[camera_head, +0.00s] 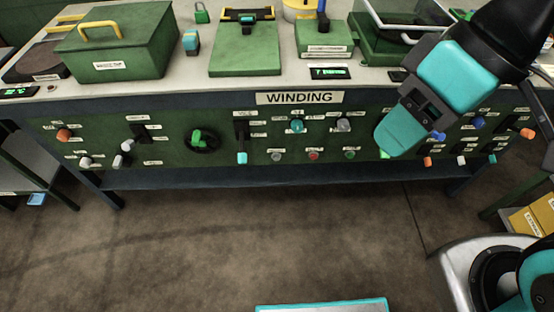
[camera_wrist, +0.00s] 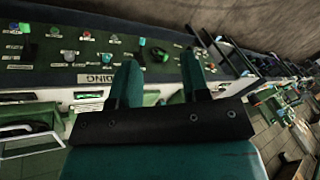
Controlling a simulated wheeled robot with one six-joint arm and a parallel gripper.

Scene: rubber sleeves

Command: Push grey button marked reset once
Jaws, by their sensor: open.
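A small grey button (camera_head: 276,156) sits on the lower row of the green front panel, left of a red button (camera_head: 314,156) and a green button (camera_head: 350,155). Its label is too small to read, so I cannot confirm the reset marking. The grey button also appears in the wrist view (camera_wrist: 114,39), where the panel is upside down. My gripper (camera_head: 396,140) is in front of the panel's right part, to the right of these buttons. In the wrist view my gripper (camera_wrist: 162,76) has its two teal fingers apart, with nothing held between them.
A teal knob (camera_head: 297,125) and a grey knob (camera_head: 343,125) are above the buttons. A black lever with a teal tip (camera_head: 241,157) is left of the grey button. Boxes and a tray frame stand on the worktop (camera_head: 190,75).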

